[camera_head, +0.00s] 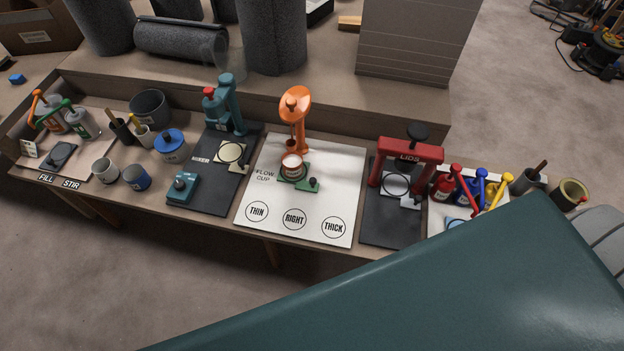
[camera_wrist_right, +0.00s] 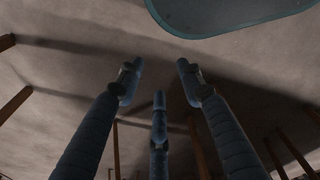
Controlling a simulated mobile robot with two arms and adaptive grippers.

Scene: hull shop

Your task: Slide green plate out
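An orange stand (camera_head: 297,122) rises just behind the cup. My right gripper (camera_wrist_right: 159,78) shows only in the right wrist view, its fingers spread apart with nothing between them. It is away from the plate, with bare floor and wooden legs behind it. My left gripper is in neither view.
The white board (camera_head: 345,180) has circles marked THIN, RIGHT and THICK in front of the plate. A teal mixer (camera_head: 228,108) stands to the left, a red LIDS press (camera_head: 408,155) to the right. A large dark teal surface (camera_head: 480,290) blocks the lower right of the head view.

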